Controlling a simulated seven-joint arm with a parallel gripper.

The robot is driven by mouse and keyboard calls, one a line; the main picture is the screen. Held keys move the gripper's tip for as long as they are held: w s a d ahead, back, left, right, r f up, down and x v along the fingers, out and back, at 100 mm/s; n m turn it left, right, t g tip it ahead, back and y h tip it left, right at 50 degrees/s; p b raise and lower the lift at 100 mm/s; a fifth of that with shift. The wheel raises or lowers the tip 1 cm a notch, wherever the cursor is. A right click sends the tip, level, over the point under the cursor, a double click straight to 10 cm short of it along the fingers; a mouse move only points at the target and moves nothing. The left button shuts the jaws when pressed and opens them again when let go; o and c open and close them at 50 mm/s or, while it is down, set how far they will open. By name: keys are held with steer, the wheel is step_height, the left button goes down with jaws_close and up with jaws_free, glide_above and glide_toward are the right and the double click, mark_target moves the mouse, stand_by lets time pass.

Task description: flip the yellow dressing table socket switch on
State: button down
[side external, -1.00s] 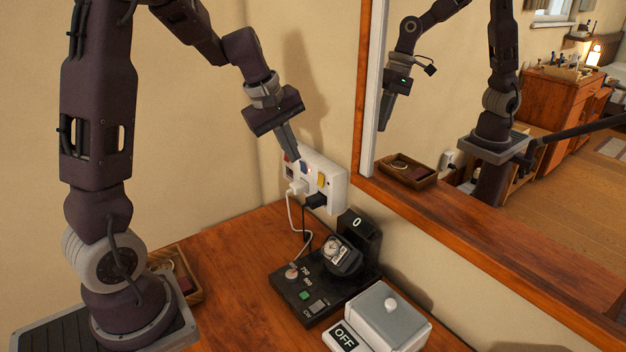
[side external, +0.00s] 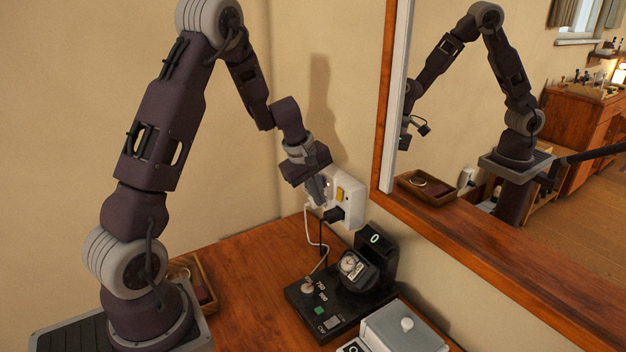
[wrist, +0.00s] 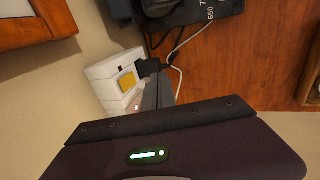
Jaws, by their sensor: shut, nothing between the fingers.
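The white socket box (side external: 349,212) is fixed low on the wall above the wooden table. Its yellow switch (side external: 341,194) sits on the upper face and also shows clearly in the wrist view (wrist: 127,82). I cannot tell its on or off position. My gripper (side external: 319,202) is shut and empty, pointing down in front of the box's left part and hiding some of it. In the wrist view its fingertips (wrist: 156,82) are beside the yellow switch, near the black plug (wrist: 149,68); I cannot tell whether they touch anything. A small pinkish light glows on the box.
White and black cords hang from the box. A black device (side external: 335,304) with a watch and a "0" display stands below it. A grey box (side external: 401,331) with a knob is at the front. A wood-framed mirror (side external: 455,227) is at right, a wooden tray (side external: 207,275) at left.

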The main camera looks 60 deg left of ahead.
mark_target(339, 195)
steer(key=shift+w+f, duration=0.25)
steer(key=shift+w, duration=0.8)
steer(key=shift+w+f, duration=0.25)
steer(key=shift+w, duration=0.8)
steer(key=shift+w+f, duration=0.15)
steer(key=shift+w, duration=0.1)
